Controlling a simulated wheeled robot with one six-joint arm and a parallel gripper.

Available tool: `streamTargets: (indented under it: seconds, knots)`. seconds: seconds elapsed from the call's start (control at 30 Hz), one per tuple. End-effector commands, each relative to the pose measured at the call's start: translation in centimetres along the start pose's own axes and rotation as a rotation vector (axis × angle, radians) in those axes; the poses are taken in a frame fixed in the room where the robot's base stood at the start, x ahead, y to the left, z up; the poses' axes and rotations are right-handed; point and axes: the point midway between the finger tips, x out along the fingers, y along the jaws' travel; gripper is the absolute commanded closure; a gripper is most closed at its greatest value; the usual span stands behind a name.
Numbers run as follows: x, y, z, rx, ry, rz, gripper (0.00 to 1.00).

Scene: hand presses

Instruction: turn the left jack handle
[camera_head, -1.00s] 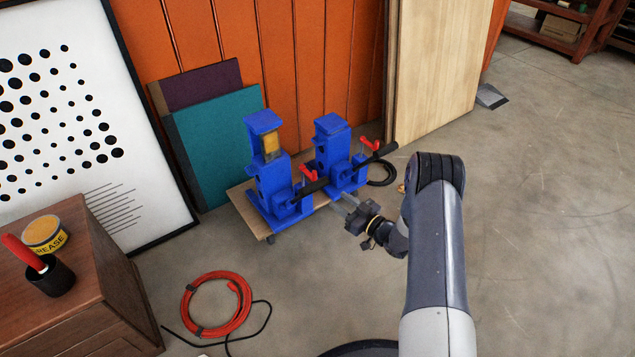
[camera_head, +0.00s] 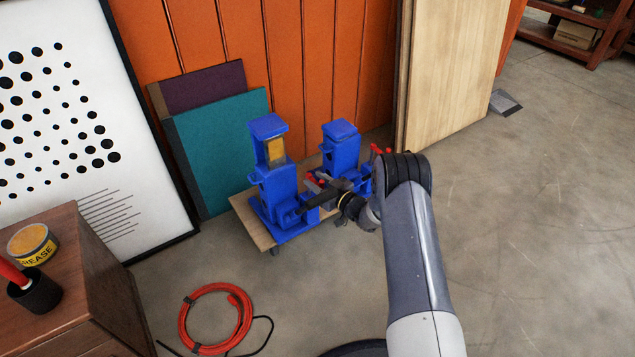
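Two blue presses stand side by side on a low wooden dolly (camera_head: 249,229). The left press (camera_head: 272,190) holds a yellowish block (camera_head: 276,151) in its upper opening. My gripper and wrist partly cover the handle, so contact and finger opening cannot be told.
A teal panel (camera_head: 222,150) and a purple panel lean on the orange wall left of the presses. A pale wooden board (camera_head: 450,80) stands at the right. A red hose coil (camera_head: 215,318) lies on the floor in front.

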Motion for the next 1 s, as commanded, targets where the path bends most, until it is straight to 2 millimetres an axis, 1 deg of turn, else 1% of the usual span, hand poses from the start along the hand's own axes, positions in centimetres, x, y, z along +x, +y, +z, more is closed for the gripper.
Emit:
streamTargets:
  seconds: [0.1, 0.53, 1.0]
  knots:
    - [-0.02, 0.01, -0.01, 0.000, 0.000, 0.000, 0.64]
    - [-0.05, 0.01, 0.01, 0.000, 0.000, 0.000, 0.99]
    - [-0.16, 0.16, 0.06, 0.000, -0.001, -0.001, 1.00]
